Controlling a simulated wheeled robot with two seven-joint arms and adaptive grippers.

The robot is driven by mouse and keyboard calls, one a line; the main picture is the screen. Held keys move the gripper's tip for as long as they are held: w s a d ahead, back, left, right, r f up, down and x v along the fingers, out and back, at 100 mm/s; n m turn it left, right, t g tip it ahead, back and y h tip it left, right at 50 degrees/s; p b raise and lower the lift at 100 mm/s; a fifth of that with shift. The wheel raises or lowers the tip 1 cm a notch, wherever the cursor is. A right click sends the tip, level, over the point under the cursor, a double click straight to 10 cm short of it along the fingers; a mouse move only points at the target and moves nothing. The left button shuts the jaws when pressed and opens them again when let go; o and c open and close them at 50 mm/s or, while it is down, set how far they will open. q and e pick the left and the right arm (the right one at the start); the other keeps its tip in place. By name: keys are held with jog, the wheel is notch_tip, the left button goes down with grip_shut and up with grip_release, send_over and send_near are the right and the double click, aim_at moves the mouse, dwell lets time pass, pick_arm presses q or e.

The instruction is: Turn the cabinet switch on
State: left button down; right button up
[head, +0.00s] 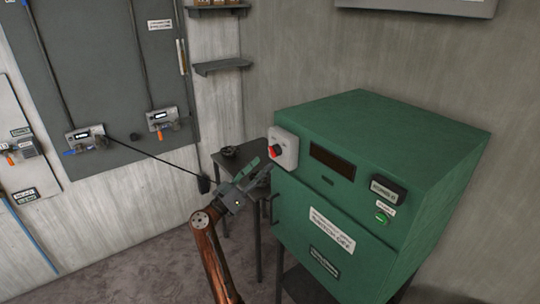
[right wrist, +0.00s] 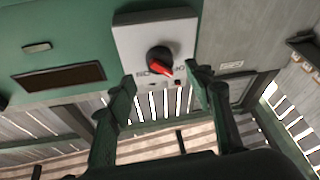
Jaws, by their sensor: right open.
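The green cabinet (head: 400,125) stands at the right in the head view. Its switch is a red and black knob on a light grey plate (head: 289,145) at the cabinet's upper left front. In the right wrist view the red knob (right wrist: 160,61) shows on its plate (right wrist: 137,38), with the red pointer aimed down and slightly right. Printed letters beside it are partly covered. My right gripper (head: 262,168) is open and empty, just left of and below the switch. In the right wrist view its two fingers (right wrist: 158,90) are spread below the knob, apart from it. My left gripper is not in view.
A small dark table (head: 228,160) stands behind my right gripper. A grey wall panel (head: 100,60) with meters and a dark cable is at the left. The cabinet front also has a dark display (head: 332,162), a green button (head: 382,218) and a door handle (head: 271,208).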

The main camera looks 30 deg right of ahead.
aim_at(274, 151)
jog(key=shift+x, duration=2.7)
jog(key=shift+c, duration=0.4)
jog(key=c, duration=1.1)
jog(key=shift+o, duration=0.2)
